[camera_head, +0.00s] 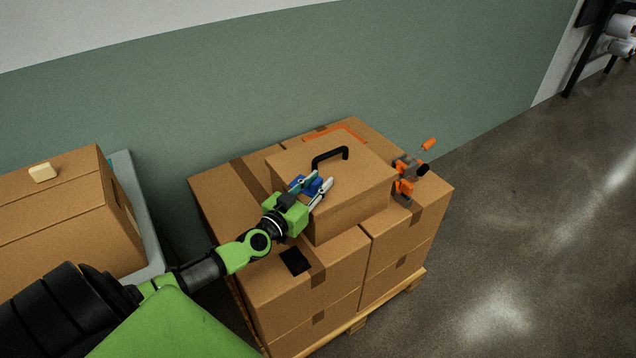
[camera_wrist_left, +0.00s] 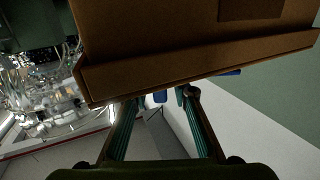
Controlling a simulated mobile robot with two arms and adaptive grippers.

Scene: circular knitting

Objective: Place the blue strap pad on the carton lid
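The blue strap pad (camera_head: 311,187) shows at the left edge of the carton lid (camera_head: 345,168), around and between my left fingers and partly covered by them. My left gripper (camera_head: 323,180) reaches in from the left, its two fingers spread apart. In the left wrist view the fingers (camera_wrist_left: 160,98) are also apart, with the brown carton edge (camera_wrist_left: 200,65) above them. Small blue parts of the pad (camera_wrist_left: 160,97) show past that edge. I cannot tell whether the fingers touch the pad or whether it rests fully on the lid. My right gripper is not in view.
A black handle (camera_head: 330,155) stands up on the lid. An orange and grey tool (camera_head: 405,178) sits at the right on the stacked cartons. A black patch (camera_head: 295,261) lies in front. Another carton (camera_head: 60,215) with a beige block (camera_head: 43,172) stands left. Floor is clear right.

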